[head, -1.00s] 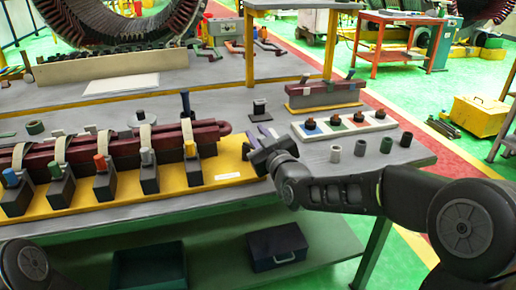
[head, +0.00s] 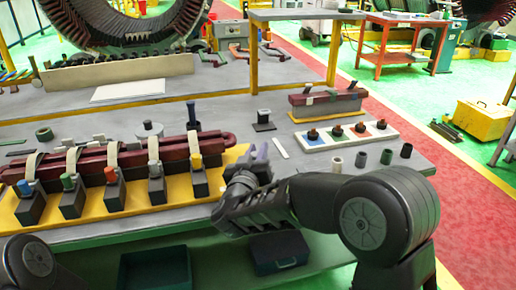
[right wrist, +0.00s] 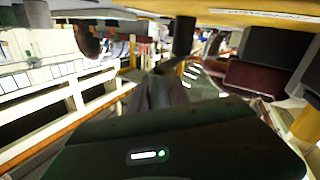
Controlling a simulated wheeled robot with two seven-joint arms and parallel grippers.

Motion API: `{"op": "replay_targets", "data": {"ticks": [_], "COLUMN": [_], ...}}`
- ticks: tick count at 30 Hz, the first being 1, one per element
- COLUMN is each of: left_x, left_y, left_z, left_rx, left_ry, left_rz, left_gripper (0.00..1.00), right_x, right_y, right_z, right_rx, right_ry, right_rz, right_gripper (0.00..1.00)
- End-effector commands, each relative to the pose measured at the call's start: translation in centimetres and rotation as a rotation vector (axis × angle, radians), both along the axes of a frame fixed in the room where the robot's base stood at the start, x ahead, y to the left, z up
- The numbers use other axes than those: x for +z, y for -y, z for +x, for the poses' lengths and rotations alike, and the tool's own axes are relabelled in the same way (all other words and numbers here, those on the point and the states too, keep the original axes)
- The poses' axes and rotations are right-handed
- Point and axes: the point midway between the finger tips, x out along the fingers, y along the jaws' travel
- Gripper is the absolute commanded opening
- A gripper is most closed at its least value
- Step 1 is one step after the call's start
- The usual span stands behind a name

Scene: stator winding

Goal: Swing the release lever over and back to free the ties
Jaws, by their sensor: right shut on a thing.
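A dark red coil (head: 128,160) lies along a yellow fixture (head: 95,212). Pale ties (head: 153,148) wrap it at several dark blocks with coloured knobs. My right gripper (head: 257,163) is at the fixture's right end, shut on what looks like the release lever, a small grey-purple piece (head: 263,151). The gripper hides most of that piece, so its angle is unclear. In the right wrist view, a dark bar (right wrist: 184,38) stands beyond the gripper fingers (right wrist: 165,85); I cannot tell whether it is the lever. My left gripper is out of view.
A white tray with coloured squares (head: 345,136) and several small grey cups (head: 387,156) stand right of my gripper. A smaller coil block (head: 326,103) is behind. A dark post (head: 192,116) rises behind the coil.

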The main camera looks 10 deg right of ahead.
Motion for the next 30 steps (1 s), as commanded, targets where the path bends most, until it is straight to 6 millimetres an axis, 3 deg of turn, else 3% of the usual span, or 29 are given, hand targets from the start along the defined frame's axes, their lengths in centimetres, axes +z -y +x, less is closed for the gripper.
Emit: {"op": "replay_targets", "data": {"ticks": [9, 10, 17, 30], "left_x": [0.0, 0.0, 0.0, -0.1], "left_y": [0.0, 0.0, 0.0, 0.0], "left_z": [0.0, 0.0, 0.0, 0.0], "left_rx": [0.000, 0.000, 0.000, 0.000], "left_ry": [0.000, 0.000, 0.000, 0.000], "left_rz": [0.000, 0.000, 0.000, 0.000], "left_gripper": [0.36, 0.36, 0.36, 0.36], "right_x": [0.3, 0.3, 0.2, 0.2], "right_y": [-0.1, -0.1, 0.0, -0.5], "right_z": [0.1, 0.1, 0.1, -1.0], "right_rx": [0.001, 0.001, 0.000, 0.001], "right_ry": [0.006, 0.006, 0.004, 0.004], "right_rz": [0.002, 0.002, 0.001, 0.002], "right_gripper": [0.00, 0.24, 0.43, 0.44]}}
